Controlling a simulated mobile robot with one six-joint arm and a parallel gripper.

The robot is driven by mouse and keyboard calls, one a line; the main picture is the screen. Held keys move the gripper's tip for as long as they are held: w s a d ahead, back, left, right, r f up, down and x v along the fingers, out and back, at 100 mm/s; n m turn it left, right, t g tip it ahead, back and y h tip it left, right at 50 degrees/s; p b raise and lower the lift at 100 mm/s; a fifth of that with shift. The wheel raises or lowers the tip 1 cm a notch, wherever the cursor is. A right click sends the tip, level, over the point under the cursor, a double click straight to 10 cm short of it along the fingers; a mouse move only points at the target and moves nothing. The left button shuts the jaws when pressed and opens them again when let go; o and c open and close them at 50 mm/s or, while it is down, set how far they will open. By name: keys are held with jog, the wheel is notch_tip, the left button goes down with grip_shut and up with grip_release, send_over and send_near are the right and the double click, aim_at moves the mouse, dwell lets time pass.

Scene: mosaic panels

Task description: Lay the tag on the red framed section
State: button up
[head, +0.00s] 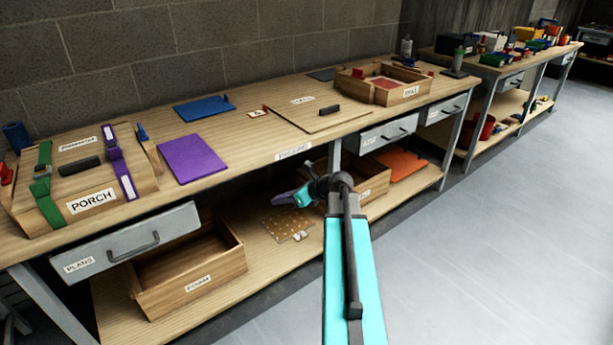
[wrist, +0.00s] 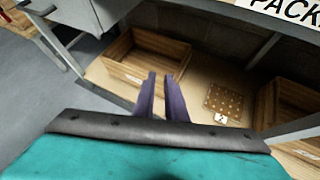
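A small white tag (head: 258,112) with a dark mark lies on the bench top near a red bit. Another small white piece (head: 299,236) lies at the edge of a perforated board on the lower shelf; it also shows in the wrist view (wrist: 220,118). I cannot tell which is the task's tag. A red section (head: 385,82) shows inside a wooden tray at the bench's right. My gripper (head: 285,197) has purple fingers and is in front of the bench, above the lower shelf. In the wrist view its fingertips (wrist: 160,76) stand slightly apart with nothing between them.
The PORCH panel (head: 75,178) with green and purple straps fills the bench's left. Purple (head: 190,158) and blue (head: 204,108) sheets lie beside it. Below are a grey drawer (head: 120,250), an open wooden box (head: 190,290) and an orange sheet (head: 402,163). The floor at right is clear.

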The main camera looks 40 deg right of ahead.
jog(key=s+a+f+n+g+y, duration=0.1)
jog(key=s+a+f+n+g, duration=0.15)
jog(key=a+f, duration=0.85)
jog(key=s+a+f+n+g+y, duration=0.15)
jog(key=a+f+n+g, duration=0.25)
jog(key=a+f, duration=0.75)
jog(key=s+a+f+n+g, duration=0.4)
jog(key=s+a+f+n, duration=0.2)
jog(key=s+a+f, duration=0.5)
jog(key=s+f+n+g+h, duration=0.2)
jog(key=s+f+n+h, duration=0.1)
jog(key=s+n, duration=0.7)
jog(key=s+f+n+g+h, duration=0.3)
jog(key=s+n, duration=0.7)
jog(key=s, duration=0.1)
jog(key=shift+s+a+f+n+h, duration=0.25)
jog(key=shift+a+f+n+h, duration=0.1)
jog(key=shift+g, duration=0.25)
